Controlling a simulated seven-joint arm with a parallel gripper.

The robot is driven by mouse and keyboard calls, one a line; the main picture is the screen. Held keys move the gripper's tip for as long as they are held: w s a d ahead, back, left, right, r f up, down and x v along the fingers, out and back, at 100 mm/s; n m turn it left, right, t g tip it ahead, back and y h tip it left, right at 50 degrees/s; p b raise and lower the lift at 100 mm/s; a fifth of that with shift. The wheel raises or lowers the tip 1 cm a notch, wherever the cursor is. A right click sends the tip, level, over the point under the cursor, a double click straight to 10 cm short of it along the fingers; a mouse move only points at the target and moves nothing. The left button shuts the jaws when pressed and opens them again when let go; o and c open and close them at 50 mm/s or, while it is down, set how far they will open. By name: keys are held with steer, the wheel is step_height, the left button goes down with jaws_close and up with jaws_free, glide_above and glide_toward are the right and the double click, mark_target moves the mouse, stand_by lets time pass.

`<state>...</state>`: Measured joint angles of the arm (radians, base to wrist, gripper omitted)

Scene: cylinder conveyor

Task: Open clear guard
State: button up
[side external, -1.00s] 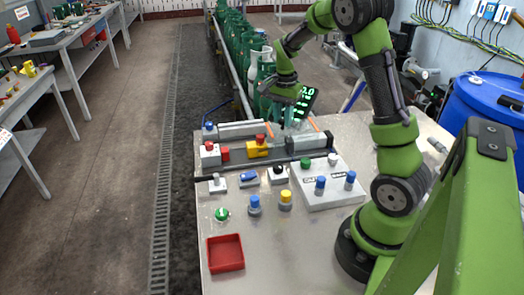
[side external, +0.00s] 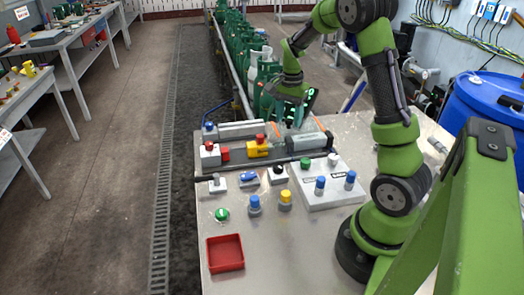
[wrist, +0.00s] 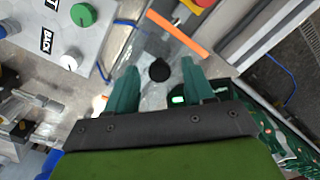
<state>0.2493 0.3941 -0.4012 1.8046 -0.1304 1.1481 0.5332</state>
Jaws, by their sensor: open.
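The clear guard (wrist: 150,48) is see-through and hard to outline. It appears to lie between the orange strips at the back of the bench, and its edges cannot be told. A round black knob (wrist: 160,70) shows between my fingertips in the wrist view. My gripper (side external: 291,121) is over the back of the bench, pointing down near the orange strips. In the wrist view its two teal fingers (wrist: 160,74) are apart, one each side of the knob. I cannot tell whether they touch it.
An orange strip (wrist: 178,33) lies near the fingers. A green-lit display (side external: 309,101) is partly hidden behind my gripper. A grey box with buttons (side external: 330,196), a yellow block with a red button (side external: 258,148) and a red tray (side external: 225,253) are on the bench. Green cylinders (side external: 236,50) line the conveyor behind.

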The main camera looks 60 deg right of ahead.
step_height(320, 180, up, 17)
stand_by(0.4)
steer(key=s+a+f+n+t, duration=0.1)
steer(key=s+a+n+t, duration=0.1)
steer(key=a, duration=0.6)
steer(key=s+a+f+n+t+y, duration=0.1)
steer(key=s+a+n+t, duration=0.1)
steer(key=s+a+n, duration=0.3)
steer(key=s+a+f+n+t+y, duration=0.1)
steer(key=s+a+n+t, duration=0.2)
steer(key=a+n, duration=0.4)
steer(key=a, duration=0.5)
steer(key=shift+s+a+f, duration=0.3)
steer(key=shift+s+f, duration=0.05)
